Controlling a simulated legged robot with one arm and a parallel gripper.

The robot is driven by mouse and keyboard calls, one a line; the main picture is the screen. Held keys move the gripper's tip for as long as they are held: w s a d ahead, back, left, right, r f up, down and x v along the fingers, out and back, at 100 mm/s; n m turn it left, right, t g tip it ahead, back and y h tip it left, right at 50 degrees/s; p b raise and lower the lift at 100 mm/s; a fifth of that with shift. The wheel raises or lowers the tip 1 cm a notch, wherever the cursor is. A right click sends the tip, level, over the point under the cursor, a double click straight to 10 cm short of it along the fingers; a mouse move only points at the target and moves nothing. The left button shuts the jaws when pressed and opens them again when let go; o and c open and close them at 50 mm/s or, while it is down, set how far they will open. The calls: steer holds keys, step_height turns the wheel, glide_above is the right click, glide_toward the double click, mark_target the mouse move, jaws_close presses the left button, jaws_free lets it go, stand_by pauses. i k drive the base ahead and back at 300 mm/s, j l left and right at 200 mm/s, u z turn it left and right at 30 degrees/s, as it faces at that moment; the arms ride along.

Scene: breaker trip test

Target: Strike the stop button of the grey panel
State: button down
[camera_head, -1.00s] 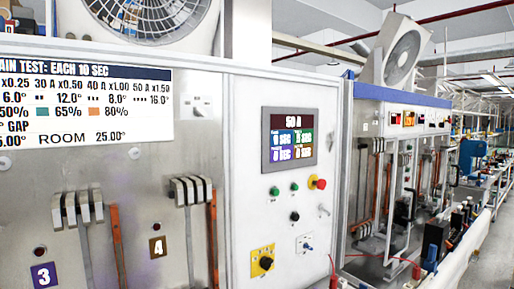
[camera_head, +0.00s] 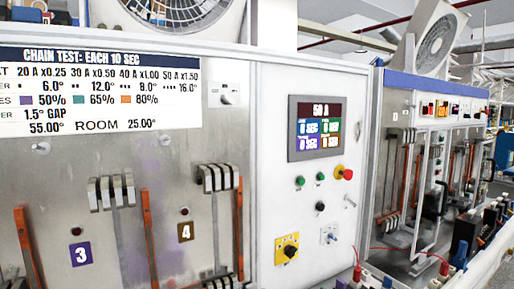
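The grey panel (camera_head: 268,120) stands upright right of centre. The display reads 50 A above coloured boxes. Two small green buttons (camera_head: 299,181) and (camera_head: 320,176) sit left of the stop button, with a black button (camera_head: 320,207) below. A yellow plate with a black knob (camera_head: 287,249) is lower down. My gripper is not in view, and nothing is seen touching the stop button.
A metal test board with a printed chart (camera_head: 100,90), clamps, orange strips and tags 3 (camera_head: 80,254) and 4 (camera_head: 185,232) fills the left. A second test bench (camera_head: 400,80) stands to the right. Red leads (camera_head: 357,270) rise at the panel's lower right edge.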

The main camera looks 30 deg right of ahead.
mark_target(348, 175)
steer(key=z, duration=1.25)
